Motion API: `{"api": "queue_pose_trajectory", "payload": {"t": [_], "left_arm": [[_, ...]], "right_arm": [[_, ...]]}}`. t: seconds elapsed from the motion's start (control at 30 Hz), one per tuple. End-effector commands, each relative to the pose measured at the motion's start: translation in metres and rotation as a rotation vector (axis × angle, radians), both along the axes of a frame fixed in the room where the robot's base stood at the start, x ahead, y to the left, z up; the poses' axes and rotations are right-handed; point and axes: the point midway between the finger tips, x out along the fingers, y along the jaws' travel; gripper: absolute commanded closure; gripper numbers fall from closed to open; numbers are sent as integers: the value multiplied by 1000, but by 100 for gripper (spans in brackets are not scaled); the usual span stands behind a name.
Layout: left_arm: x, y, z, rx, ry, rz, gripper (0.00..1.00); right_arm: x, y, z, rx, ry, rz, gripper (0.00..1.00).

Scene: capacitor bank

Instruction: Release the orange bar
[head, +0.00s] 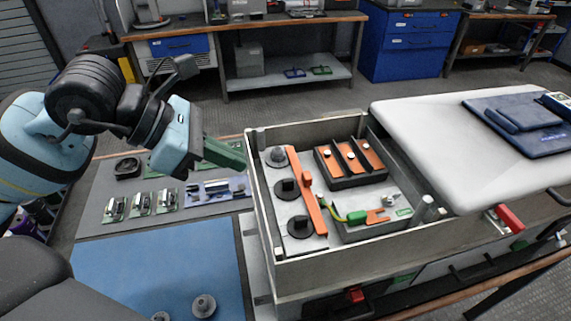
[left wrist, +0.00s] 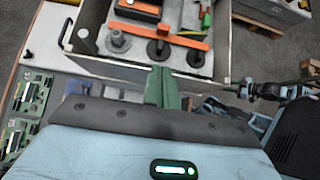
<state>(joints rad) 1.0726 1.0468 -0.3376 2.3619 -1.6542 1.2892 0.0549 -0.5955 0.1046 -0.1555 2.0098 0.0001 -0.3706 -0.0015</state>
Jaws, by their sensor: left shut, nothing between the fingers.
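The orange bar (head: 305,190) lies inside the open metal case, along the row of dark round posts on its left side. It also shows in the left wrist view (left wrist: 165,37), running across the posts. My left gripper (head: 241,160) is shut and empty, with its green fingers at the left wall of the case, apart from the bar. The closed fingers also show in the left wrist view (left wrist: 162,88), pointing towards the case. My right gripper is not seen in the head view. In the left wrist view, small dark arm parts show at the right, too small to read the jaws.
The case wall (head: 262,215) stands between my left gripper and the bar. A black block with orange strips (head: 350,160) and a yellow-green cable (head: 355,217) are in the case. A white lid (head: 450,140) lies at right. A blue mat (head: 160,265) is in front.

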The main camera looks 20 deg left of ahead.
Motion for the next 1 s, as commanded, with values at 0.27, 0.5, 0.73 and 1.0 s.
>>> {"api": "queue_pose_trajectory", "payload": {"t": [0.27, 0.5, 0.73, 1.0], "left_arm": [[21, -34, -35, -3, 2, -2, 100], [39, -60, -39, -2, -2, -2, 100], [48, -72, -41, -1, -1, 0, 100], [48, -72, -42, 1, 1, 0, 100]], "right_arm": [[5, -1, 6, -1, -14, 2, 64], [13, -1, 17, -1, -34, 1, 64], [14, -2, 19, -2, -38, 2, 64], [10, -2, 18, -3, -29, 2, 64]]}}
